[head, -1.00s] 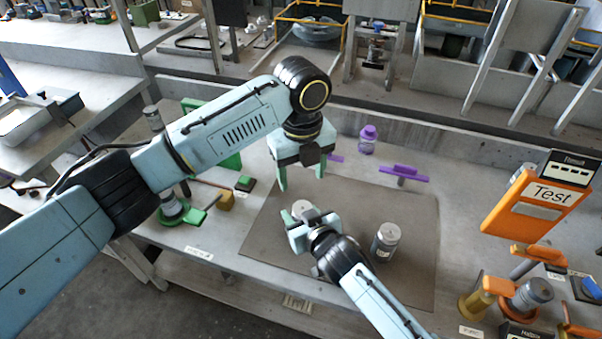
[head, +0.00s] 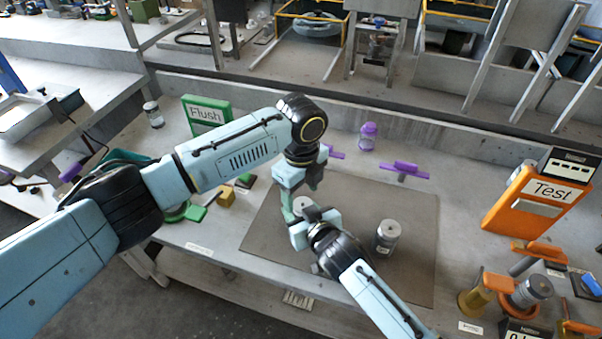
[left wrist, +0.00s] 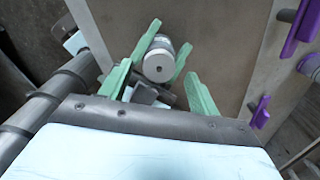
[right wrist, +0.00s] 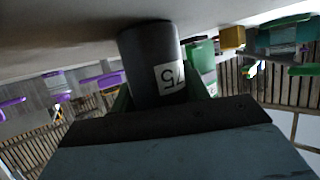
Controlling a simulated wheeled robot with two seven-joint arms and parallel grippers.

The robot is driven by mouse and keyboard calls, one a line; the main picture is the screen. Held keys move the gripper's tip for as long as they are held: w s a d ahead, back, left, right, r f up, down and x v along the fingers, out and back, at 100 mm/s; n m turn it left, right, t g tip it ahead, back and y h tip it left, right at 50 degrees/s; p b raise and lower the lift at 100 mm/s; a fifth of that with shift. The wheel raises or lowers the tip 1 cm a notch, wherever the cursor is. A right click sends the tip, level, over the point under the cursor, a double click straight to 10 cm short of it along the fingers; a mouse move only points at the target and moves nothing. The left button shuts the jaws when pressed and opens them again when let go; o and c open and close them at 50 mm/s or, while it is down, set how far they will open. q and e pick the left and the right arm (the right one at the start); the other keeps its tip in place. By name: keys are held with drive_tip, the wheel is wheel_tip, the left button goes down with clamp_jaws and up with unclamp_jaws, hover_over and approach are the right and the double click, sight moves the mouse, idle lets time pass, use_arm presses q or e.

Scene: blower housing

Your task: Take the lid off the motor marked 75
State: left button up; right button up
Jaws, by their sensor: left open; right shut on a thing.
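The motor marked 75 (right wrist: 150,60) is a dark grey can with a white label, upside down in the right wrist view. Its pale round top with a small centre hole (left wrist: 159,66) faces up in the left wrist view. In the head view the motor (head: 303,203) stands on the brown mat, partly hidden. My right gripper (head: 307,216) is shut on it from the front. My left gripper (left wrist: 159,70) is open above it, with its green fingers either side of the top. I cannot tell whether they touch it. In the head view my left gripper (head: 299,197) points down.
A second grey motor (head: 387,237) stands to the right on the brown mat (head: 340,275). Purple fixtures (head: 403,170) and a purple-capped bottle (head: 367,138) are behind. The green Flush station (head: 206,114) is at left; the orange Test station (head: 535,203) is at right.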

use_arm(q)
drive_tip(key=shift+f, duration=1.35)
drive_tip(key=shift+c, duration=0.3)
drive_tip(key=c, duration=1.1)
drive_tip(key=shift+r, duration=0.25)
drive_tip(key=shift+r, duration=0.9)
drive_tip(key=shift+r, duration=0.1)
wheel_tip(320, 180, up, 4)
drive_tip(key=shift+f, duration=0.1)
use_arm(e)
drive_tip(key=o, duration=1.4)
